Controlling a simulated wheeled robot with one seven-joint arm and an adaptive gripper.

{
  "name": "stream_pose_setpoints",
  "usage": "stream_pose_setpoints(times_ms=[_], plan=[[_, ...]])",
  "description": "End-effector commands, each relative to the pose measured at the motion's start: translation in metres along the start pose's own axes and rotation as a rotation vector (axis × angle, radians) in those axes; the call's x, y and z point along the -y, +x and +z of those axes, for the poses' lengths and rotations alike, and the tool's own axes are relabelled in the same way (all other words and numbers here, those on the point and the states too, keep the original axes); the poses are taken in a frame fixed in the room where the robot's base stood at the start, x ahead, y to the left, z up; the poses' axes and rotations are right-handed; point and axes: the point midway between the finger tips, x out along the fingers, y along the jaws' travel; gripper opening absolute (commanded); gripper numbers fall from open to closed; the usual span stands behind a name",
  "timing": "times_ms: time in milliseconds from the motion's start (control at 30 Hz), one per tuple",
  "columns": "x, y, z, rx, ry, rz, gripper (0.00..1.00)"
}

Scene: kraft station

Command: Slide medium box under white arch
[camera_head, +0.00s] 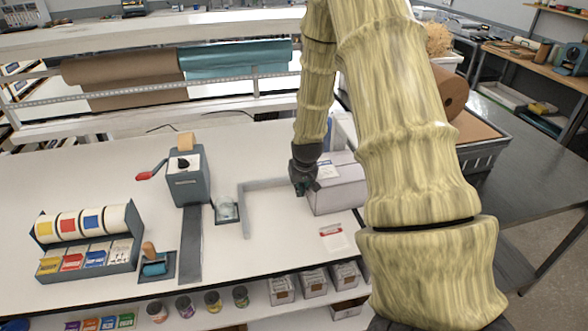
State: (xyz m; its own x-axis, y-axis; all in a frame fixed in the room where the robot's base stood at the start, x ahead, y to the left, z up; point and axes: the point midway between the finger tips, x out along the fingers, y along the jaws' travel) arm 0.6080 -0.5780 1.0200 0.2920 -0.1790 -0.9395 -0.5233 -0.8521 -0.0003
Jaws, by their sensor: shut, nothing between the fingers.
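A pale grey-white box (343,196) stands on the white worktable, right of centre, partly hidden behind my arm. I cannot tell whether it is the medium box. A white angled bar (262,186) runs along the table to its left and turns toward the front edge; whether this is the white arch is unclear. My gripper (302,188) is shut and empty, pointing down at the box's left side, between the box and the bar's right end. Whether it touches the box is not clear.
A grey tape dispenser (187,178) with a red handle, a small glass-like dish (228,210) and a label rack (88,240) stand to the left. A red-and-white card (332,236) lies in front of the box. Several small boxes and tins sit on the shelf below.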

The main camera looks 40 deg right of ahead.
Motion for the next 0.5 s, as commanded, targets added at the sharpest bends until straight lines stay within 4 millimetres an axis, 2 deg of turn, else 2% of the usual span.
stream_pose_setpoints(times_ms=[300, 500], plan=[[-0.012, 0.000, 0.000, 0.000, -0.001, -0.001, 0.00], [-0.014, 0.000, 0.000, 0.000, -0.001, -0.001, 0.00]])
